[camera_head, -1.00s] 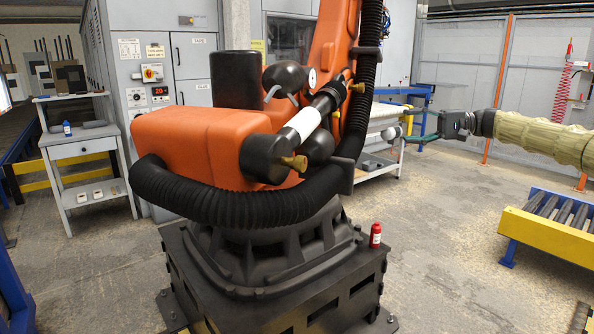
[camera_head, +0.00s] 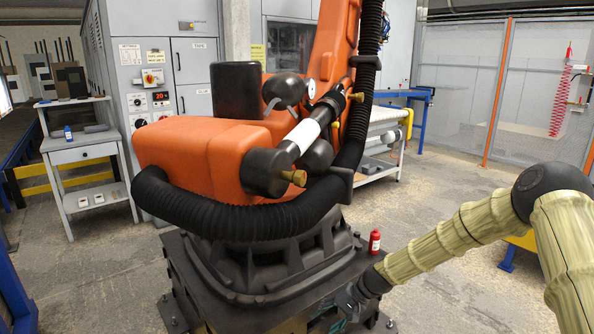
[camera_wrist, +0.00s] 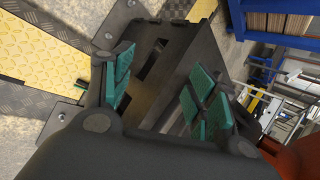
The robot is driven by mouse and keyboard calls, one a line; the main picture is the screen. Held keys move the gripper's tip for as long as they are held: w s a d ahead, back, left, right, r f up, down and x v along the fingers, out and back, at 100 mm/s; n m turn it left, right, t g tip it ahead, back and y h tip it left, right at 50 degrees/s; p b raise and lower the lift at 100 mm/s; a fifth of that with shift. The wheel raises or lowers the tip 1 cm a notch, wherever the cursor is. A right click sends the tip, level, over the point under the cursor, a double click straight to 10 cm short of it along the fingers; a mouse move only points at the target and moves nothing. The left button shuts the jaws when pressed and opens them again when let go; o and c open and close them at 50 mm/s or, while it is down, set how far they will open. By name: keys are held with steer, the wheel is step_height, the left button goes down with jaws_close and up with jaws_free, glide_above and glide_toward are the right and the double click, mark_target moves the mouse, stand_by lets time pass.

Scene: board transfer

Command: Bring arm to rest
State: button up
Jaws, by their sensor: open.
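My gripper is open, with its teal finger pads apart and nothing between them in the wrist view (camera_wrist: 160,88). In the head view my arm comes in from the right, bent at a dark elbow, and slopes down to the gripper (camera_head: 338,312) near the bottom. There it is in front of the black base (camera_head: 195,290) of the orange industrial robot (camera_head: 200,150), and its fingertips are hard to make out. The wrist view shows the slotted side of that dark base (camera_wrist: 185,50) close beyond the fingers.
A small red bottle (camera_head: 374,241) stands on the base's corner, near my forearm. A grey side table (camera_head: 85,148) stands at the left. Yellow floor plates (camera_wrist: 45,58) show in the wrist view.

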steer(key=s+d+f+n+g+h+p, duration=0.1)
steer(key=s+d+f+h, duration=0.1)
steer(key=s+f, duration=0.7)
steer(key=s+d+f+h+p, duration=0.15)
steer(key=s+f, duration=0.35)
steer(key=s, duration=0.8)
steer(key=s+d+n+h, duration=0.1)
steer(key=s+d, duration=0.2)
steer(key=s, duration=0.6)
steer(key=s+d+r+n+h+p, duration=0.1)
steer(key=s+d, duration=0.2)
steer(key=s, duration=0.6)
steer(key=s+d+r+n+h, duration=0.1)
steer(key=s+d, duration=0.3)
steer(key=s, duration=0.5)
steer(key=shift+r+n+h, duration=0.2)
steer(key=shift+n+h, duration=0.1)
steer(key=shift+h, duration=0.25)
steer(key=shift+s, duration=0.1)
